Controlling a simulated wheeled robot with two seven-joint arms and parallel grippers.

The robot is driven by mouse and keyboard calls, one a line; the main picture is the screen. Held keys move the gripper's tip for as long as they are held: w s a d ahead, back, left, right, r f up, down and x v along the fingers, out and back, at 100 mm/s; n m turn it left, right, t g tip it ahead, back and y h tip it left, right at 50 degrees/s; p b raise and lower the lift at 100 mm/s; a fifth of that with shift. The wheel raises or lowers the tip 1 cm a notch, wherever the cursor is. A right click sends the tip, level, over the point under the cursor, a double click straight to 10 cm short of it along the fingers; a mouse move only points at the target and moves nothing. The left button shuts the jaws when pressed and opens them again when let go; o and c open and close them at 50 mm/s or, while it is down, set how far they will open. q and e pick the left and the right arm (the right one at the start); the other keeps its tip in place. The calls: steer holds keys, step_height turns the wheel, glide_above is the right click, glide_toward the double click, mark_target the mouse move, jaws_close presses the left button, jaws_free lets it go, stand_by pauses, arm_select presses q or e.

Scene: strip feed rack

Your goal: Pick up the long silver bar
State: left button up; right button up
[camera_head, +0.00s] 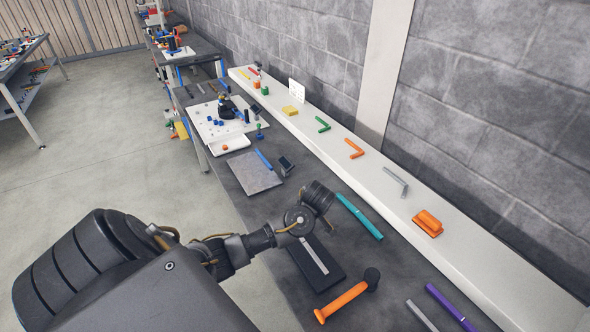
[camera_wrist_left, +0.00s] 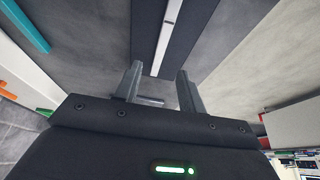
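A long silver bar (camera_head: 315,256) lies flat along a black block (camera_head: 328,276) on the grey bench. It also shows in the left wrist view (camera_wrist_left: 168,35), lying along the dark block (camera_wrist_left: 190,30) ahead of my fingers. My left gripper (camera_wrist_left: 160,70) is open, its two fingers apart with nothing held between the tips. The bar's near end lies between the finger lines, apart from them. In the head view my left arm reaches over the bench, and its fingers cannot be made out. Another silver bar (camera_head: 422,315) lies near the bottom edge, partly cut off. My right gripper is not in view.
A teal bar (camera_head: 359,216) lies behind the block. An orange hammer-like piece (camera_head: 343,302) and a purple bar (camera_head: 450,307) lie in front and right. A white ledge (camera_head: 375,167) with several coloured pieces runs along the block wall. A grey plate (camera_head: 251,174) lies farther left.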

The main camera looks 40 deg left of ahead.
arm_select(q)
steer(key=shift+x, duration=1.05)
steer(key=shift+a+f+p, duration=0.1)
steer(key=shift+f+p, duration=0.15)
steer(key=shift+p, duration=0.05)
steer(key=x, duration=0.1)
steer(key=p+x, duration=0.1)
steer(key=x, duration=0.1)
steer(key=shift+a+f, duration=0.2)
steer(key=shift+a, duration=0.15)
steer(key=shift+w+a+f, duration=0.15)
steer(key=shift+f, duration=0.4)
jaws_close()
